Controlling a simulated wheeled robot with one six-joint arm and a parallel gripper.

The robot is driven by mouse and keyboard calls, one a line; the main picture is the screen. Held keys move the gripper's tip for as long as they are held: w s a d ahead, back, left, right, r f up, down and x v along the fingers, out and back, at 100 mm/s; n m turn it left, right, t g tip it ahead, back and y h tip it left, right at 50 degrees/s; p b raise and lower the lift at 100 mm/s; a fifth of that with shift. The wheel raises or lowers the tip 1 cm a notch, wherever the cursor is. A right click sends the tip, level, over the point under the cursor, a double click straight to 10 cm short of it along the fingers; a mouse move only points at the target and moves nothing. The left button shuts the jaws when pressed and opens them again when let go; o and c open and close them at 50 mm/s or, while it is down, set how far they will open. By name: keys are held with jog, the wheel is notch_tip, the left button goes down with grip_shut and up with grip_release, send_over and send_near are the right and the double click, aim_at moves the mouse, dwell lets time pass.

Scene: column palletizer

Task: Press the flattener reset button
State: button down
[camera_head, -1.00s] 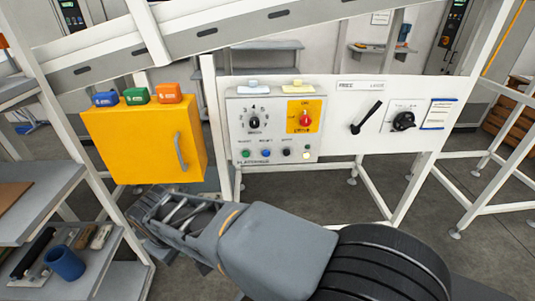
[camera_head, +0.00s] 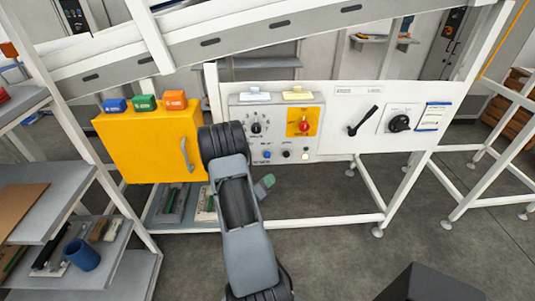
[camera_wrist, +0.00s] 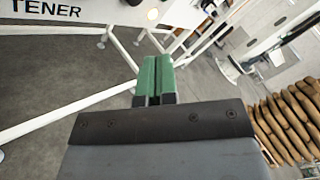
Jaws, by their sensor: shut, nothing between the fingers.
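The grey flattener control panel (camera_head: 318,113) is mounted on the white board. Along its lower row show a blue button (camera_head: 267,155), a black button (camera_head: 287,154) and a pale lit button (camera_head: 305,155). The small labels are too blurred to read surely. My arm hides the left end of the row. My gripper (camera_head: 267,181) has green fingertips, shut and empty, just below the panel and apart from the buttons. In the wrist view, my gripper (camera_wrist: 153,78) points toward the floor and frame below the panel; the panel's lower edge with "TENER" lettering (camera_wrist: 45,8) shows at the top left.
A yellow cabinet (camera_head: 140,150) with a handle stands left of the panel. Right of it are a black lever (camera_head: 364,120) and a rotary switch (camera_head: 399,123). A shelf rack (camera_head: 50,200) stands at left. White frame legs (camera_head: 405,190) stand below the board.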

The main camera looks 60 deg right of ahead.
aim_at(267, 155)
jog(key=shift+d+f, duration=0.1)
jog(key=shift+f, duration=0.05)
jog(key=w+d+b, duration=0.1)
jog(key=w+d, duration=0.4)
jog(key=d, duration=0.2)
jog(key=shift+b, duration=0.4)
dwell(0.3)
jog(key=shift+w+d, duration=0.15)
jog(key=shift+d, duration=0.05)
dwell(1.9)
jog(key=shift+w+d, duration=0.1)
jog(key=shift+d, duration=0.1)
